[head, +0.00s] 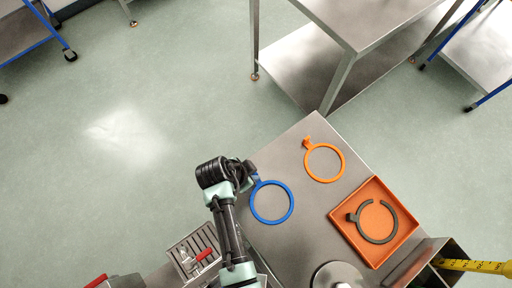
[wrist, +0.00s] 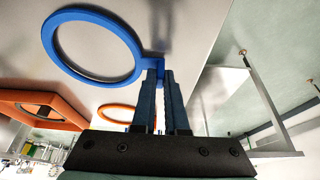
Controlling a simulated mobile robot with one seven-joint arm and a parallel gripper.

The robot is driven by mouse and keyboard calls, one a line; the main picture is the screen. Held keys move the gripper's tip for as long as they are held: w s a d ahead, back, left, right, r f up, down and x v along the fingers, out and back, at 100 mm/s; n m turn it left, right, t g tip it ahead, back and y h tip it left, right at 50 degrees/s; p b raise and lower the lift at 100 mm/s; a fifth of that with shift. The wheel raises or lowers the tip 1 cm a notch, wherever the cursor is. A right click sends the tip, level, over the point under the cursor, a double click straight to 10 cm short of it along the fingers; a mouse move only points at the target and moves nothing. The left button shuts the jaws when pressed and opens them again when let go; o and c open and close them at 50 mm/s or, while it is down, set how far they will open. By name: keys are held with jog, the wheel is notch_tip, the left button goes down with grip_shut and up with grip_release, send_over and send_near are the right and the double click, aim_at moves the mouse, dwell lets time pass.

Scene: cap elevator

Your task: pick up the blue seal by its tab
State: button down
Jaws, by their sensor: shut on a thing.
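The blue seal (head: 289,211) is a flat ring with a tab on its upper-left side, at the left part of the steel table (head: 318,224) in the head view. In the wrist view the ring (wrist: 130,73) extends to the left of my gripper (wrist: 158,76), and its tab (wrist: 152,62) is at the fingertips. My gripper (head: 252,174) is shut on the tab. I cannot tell whether the ring touches the table or is just above it.
An orange ring (head: 341,168) with a tab lies on the table to the right. A dark open ring (head: 394,222) lies in an orange tray (head: 409,238). A round metal piece (head: 338,277) stands at the front. A slotted holder (head: 187,251) is left of my arm.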

notch_tip(320, 180, up, 10)
jog(key=shift+f, duration=0.25)
jog(key=shift+r+p, duration=2.4)
jog(key=shift+r, duration=0.4)
